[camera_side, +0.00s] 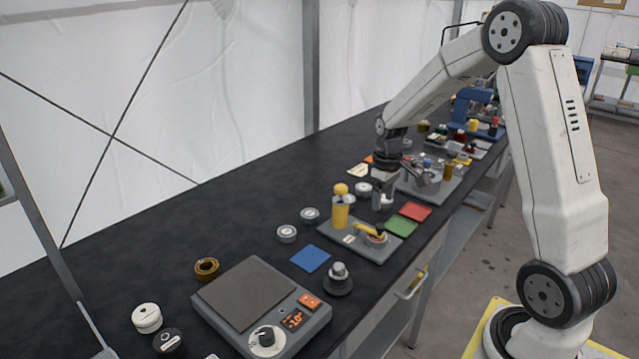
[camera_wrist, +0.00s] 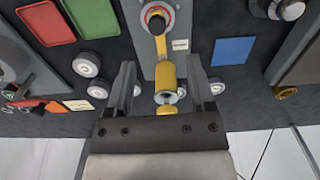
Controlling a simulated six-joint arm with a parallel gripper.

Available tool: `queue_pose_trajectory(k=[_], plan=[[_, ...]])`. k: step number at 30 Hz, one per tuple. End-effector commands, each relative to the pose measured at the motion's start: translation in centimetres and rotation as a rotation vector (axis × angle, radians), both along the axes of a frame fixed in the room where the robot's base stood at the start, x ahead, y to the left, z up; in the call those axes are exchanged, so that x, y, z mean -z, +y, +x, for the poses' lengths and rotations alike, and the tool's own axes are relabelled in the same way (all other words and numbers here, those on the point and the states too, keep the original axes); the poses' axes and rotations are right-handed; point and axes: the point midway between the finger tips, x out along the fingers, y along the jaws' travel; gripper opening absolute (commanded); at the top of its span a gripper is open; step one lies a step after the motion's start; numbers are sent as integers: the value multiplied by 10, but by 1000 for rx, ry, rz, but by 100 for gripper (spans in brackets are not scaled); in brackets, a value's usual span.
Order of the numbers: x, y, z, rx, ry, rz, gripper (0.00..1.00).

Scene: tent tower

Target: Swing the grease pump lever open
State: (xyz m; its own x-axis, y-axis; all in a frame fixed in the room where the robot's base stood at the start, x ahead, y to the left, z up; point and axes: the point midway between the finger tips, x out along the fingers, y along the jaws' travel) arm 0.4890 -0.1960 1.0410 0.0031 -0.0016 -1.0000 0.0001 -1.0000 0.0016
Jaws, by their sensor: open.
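The grease pump in the side view has an upright yellow cylinder (camera_side: 341,212) with a rounded yellow top, on a grey base plate (camera_side: 333,239). Its short yellow lever (camera_side: 366,230) runs from a red-ringed pivot (camera_side: 377,240) toward the cylinder. In the wrist view the lever (camera_wrist: 161,46) lies between the pivot (camera_wrist: 157,19) and the cylinder (camera_wrist: 167,72). My gripper (camera_side: 403,190) is open and empty, fingers tilted downward, beyond the pump. In the wrist view the cylinder appears between the fingers of the gripper (camera_wrist: 161,64), but I see no contact.
Red (camera_side: 416,211) and green (camera_side: 402,226) trays lie right of the pump; a blue square (camera_side: 310,259) lies left. A knob (camera_side: 338,275) and a scale (camera_side: 262,305) stand nearer the camera. Small round parts and a crowded workstation lie around and behind the gripper.

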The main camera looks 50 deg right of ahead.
Motion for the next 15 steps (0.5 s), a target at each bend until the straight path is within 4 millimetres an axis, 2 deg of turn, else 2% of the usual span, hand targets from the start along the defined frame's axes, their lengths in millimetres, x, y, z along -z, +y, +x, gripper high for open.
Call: queue_pose_trajectory(k=[8, 15], plan=[[1, -5, 0, -1, 4, 2, 70], [15, -4, 0, 0, 5, 3, 70]])
